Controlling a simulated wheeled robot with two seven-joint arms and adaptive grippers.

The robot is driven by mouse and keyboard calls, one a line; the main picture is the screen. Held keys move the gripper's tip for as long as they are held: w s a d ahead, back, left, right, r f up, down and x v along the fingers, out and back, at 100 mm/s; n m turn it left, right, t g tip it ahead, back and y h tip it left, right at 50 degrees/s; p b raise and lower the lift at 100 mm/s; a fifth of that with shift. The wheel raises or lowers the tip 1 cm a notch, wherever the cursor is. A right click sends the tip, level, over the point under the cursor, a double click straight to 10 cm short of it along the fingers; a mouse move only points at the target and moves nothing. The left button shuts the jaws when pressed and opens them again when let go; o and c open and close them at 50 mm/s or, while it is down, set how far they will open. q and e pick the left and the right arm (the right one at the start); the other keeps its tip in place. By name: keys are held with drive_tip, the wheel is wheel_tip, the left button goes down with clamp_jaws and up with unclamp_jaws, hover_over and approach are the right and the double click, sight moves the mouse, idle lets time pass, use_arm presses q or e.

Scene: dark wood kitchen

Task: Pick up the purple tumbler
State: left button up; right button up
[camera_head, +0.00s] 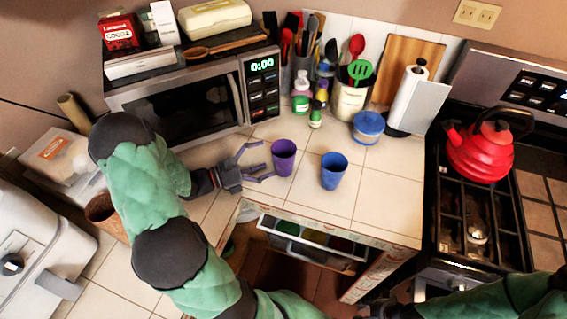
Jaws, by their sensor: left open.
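The purple tumbler (284,158) stands upright on the tiled counter, in front of the microwave. My left gripper (265,161) is open and reaches in from the left. Its fingertips are close to the left side of the tumbler, one toward the back and one toward the front. I cannot tell whether they touch it. The tumbler is not held. My right arm comes in at the bottom right, and its dark gripper (385,309) is partly cut off by the lower edge, so its jaws cannot be made out.
A blue tumbler (333,172) stands just right of the purple one. A red kettle (480,150) sits on the stove. An open drawer (313,236) juts out below.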

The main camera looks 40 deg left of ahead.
sight(282, 155)
use_arm(q)
drive_tip(key=shift+b+x, duration=0.7)
drive_tip(key=shift+x, duration=2.45)
drive_tip(key=c, duration=0.9)
